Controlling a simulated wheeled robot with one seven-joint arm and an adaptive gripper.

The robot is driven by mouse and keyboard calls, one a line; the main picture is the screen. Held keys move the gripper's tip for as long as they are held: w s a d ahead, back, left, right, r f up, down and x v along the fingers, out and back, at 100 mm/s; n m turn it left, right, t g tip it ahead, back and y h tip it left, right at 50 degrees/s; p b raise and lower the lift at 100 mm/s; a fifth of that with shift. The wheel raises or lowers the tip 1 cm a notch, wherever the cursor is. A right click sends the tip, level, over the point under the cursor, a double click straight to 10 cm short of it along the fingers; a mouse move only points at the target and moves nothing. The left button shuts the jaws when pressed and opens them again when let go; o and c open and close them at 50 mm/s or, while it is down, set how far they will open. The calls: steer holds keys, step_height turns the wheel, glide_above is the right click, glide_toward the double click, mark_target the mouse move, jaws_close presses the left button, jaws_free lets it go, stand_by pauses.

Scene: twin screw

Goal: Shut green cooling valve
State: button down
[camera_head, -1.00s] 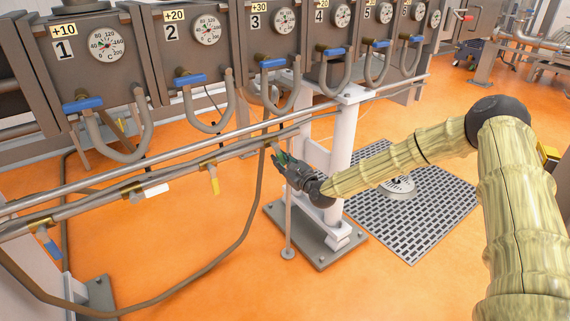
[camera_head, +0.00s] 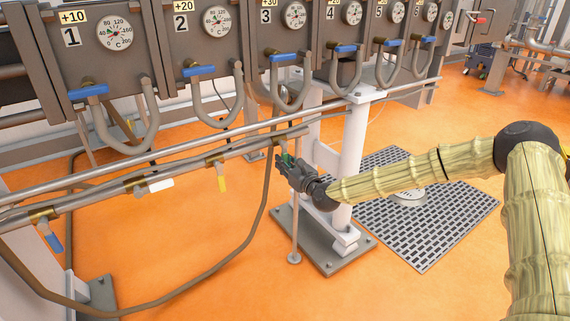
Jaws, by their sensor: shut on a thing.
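The green cooling valve handle (camera_head: 286,159) sits near the right end of the lower pipe, and only a small green part shows between my fingers. My gripper (camera_head: 284,163) is shut on this green handle, just below the pipe and in front of the white post. The fingers hide most of the handle, so its exact angle is hard to tell. My arm reaches in from the right.
Along the lower pipe (camera_head: 110,194) hang a yellow handle (camera_head: 222,180), a white handle (camera_head: 160,184) and a blue handle (camera_head: 54,242). Numbered grey boxes with gauges and blue levers (camera_head: 199,70) stand above. A white post (camera_head: 352,150) is close behind my gripper.

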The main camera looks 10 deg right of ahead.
steer(key=c, duration=1.3)
jaws_free()
steer(key=v, duration=1.2)
